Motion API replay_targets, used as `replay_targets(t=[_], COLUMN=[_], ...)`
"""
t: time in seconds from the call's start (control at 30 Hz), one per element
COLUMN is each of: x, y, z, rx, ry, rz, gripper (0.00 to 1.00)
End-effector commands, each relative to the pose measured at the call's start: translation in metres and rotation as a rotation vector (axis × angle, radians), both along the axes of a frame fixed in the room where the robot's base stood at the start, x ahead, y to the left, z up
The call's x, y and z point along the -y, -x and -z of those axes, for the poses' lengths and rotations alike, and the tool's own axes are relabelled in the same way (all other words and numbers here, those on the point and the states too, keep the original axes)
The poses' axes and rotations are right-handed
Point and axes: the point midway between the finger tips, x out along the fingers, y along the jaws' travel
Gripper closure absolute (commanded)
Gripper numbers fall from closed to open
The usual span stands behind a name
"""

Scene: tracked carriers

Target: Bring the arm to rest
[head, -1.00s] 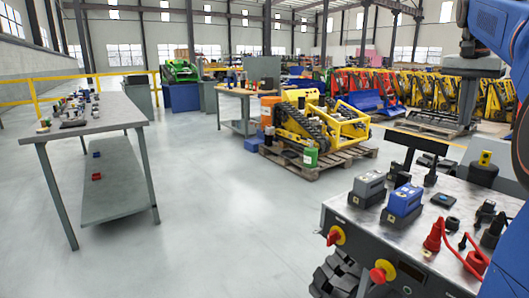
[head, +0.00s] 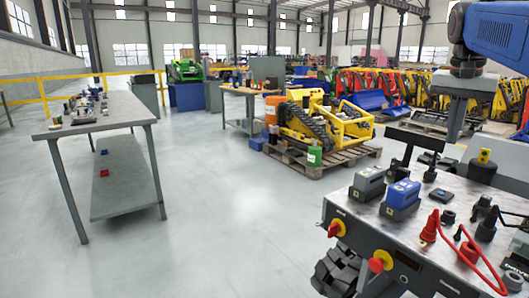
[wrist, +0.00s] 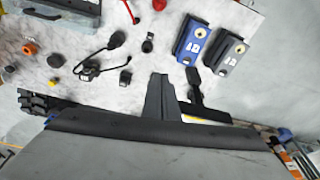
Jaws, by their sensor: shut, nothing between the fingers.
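A long grey workbench (head: 130,109) with small parts stands left. A yellow tracked machine (head: 312,128) sits on a pallet (head: 330,166). Open floor (head: 220,230) lies between bench and deck.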

Motion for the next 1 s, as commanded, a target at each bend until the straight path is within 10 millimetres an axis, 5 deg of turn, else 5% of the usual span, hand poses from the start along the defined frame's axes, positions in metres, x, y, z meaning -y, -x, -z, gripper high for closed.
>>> replay_targets(t=[0.5,0.8,1.0], x=[-0.13,-0.183,-0.201], y=[0.097,0.168,0.203], z=[0.13,0.233,0.287], rx=[0.082,0.137,0.166], ry=[0.04,0.069,0.085], rz=[-0.449,-0.702,-0.821], gripper=[1.0,1.0,1.0])
